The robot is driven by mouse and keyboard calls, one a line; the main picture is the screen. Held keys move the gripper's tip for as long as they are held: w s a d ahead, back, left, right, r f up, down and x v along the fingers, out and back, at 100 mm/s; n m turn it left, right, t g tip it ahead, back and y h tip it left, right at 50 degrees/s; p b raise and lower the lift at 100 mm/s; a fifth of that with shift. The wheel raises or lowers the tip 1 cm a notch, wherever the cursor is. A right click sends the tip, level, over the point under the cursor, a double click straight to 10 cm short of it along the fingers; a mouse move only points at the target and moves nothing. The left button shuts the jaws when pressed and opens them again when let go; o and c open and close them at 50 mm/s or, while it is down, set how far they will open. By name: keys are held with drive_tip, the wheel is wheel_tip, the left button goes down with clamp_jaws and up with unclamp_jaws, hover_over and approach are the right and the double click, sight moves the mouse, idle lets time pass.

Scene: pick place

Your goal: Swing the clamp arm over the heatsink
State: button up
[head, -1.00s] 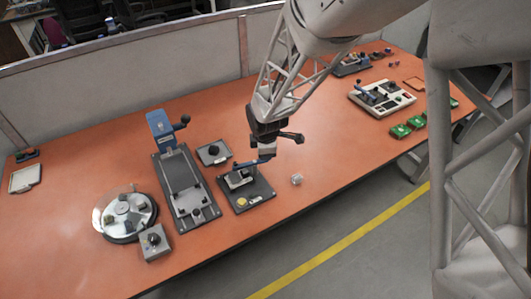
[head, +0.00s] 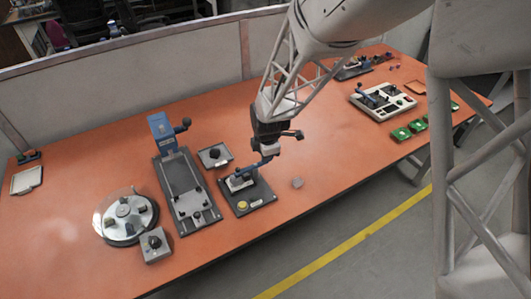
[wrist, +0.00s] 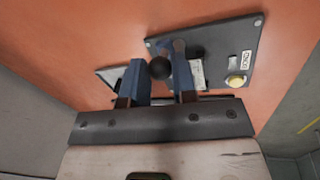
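The clamp fixture is a dark plate (head: 262,193) with a yellow button and a label; it also shows in the wrist view (wrist: 222,68). Its blue clamp arm (head: 252,168) runs above the plate and ends in a black ball knob (wrist: 160,68). A light grey block, apparently the heatsink (head: 236,184), sits on the plate close beneath the arm; it is partly hidden in the wrist view. My gripper (head: 268,155) is at the knob end of the arm. In the wrist view, its two fingers stand on either side of the knob and appear to touch it.
A long grey fixture with a blue head (head: 162,135), a round turntable (head: 125,218) and a grey knob box (head: 155,246) stand to the left. A small plate with a knob (head: 214,156) is behind. Green boards (head: 402,133) lie farther right.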

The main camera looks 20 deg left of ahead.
drive_tip(key=o, duration=0.4)
drive_tip(key=shift+r, duration=0.2)
drive_tip(key=shift+s+d+r, duration=0.15)
drive_tip(key=shift+s+r, duration=0.05)
drive_tip(key=shift+r, duration=1)
drive_tip(key=shift+s+d+r, duration=0.1)
drive_tip(key=shift+s+r, duration=0.1)
drive_tip(key=shift+r, duration=1.05)
drive_tip(key=shift+s+d+r, duration=0.15)
drive_tip(key=shift+s+r, duration=0.05)
drive_tip(key=shift+r, duration=1)
